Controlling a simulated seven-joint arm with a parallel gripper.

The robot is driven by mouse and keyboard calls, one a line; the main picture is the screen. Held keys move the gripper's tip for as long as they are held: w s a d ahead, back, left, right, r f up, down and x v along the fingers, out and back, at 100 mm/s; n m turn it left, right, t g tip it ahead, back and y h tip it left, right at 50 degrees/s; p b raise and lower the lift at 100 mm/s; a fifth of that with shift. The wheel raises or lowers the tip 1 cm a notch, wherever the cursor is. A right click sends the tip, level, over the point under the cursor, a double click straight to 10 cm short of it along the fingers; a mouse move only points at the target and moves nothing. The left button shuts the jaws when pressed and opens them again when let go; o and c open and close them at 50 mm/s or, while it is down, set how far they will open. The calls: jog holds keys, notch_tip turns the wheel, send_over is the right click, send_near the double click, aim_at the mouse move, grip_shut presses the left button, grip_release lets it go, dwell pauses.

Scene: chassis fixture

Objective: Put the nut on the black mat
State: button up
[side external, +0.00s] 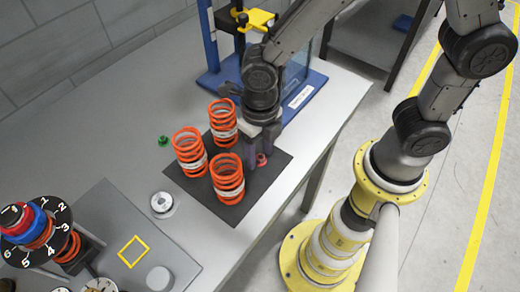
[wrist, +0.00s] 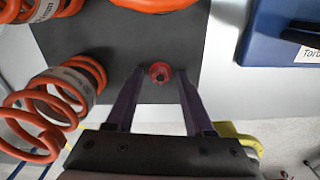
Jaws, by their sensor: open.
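A small red nut (side external: 262,159) lies on the black mat (side external: 266,179), near the mat's right edge. In the wrist view the red nut (wrist: 160,72) is between the fingertips of my gripper (wrist: 161,77), with a gap on each side. My gripper (side external: 262,162) points down at the mat and is open, holding nothing. The dark mat (wrist: 115,45) fills the middle of the wrist view. A small green piece, perhaps another nut (side external: 163,141), lies on the grey table left of the mat.
Three orange springs stand on the mat close to my gripper: back (side external: 222,115), left (side external: 188,150) and front (side external: 227,178). A blue-based press (side external: 305,92) stands behind. A round metal part (side external: 162,203) and a grey plate (side external: 185,262) lie left of the mat.

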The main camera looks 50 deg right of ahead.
aim_at(260, 157)
notch_tip(260, 157, up, 12)
jog(key=r, duration=0.1)
jog(key=s+d+r+m+t, duration=0.1)
jog(key=d+m, duration=0.4)
jog(key=m, duration=0.6)
jog(key=s+d+r+m+t, duration=0.2)
jog(key=s+d+m, duration=0.2)
jog(key=m, duration=0.8)
jog(key=s+d+r+m+t, duration=0.1)
jog(key=s+d+m+t, duration=0.1)
jog(key=d+m, duration=0.6)
jog(key=s+m, duration=0.1)
jog(key=m, duration=0.2)
jog(key=shift+s+r+m+t, duration=0.25)
jog(key=shift+s+m+t, duration=0.05)
jog(key=shift+m, duration=0.1)
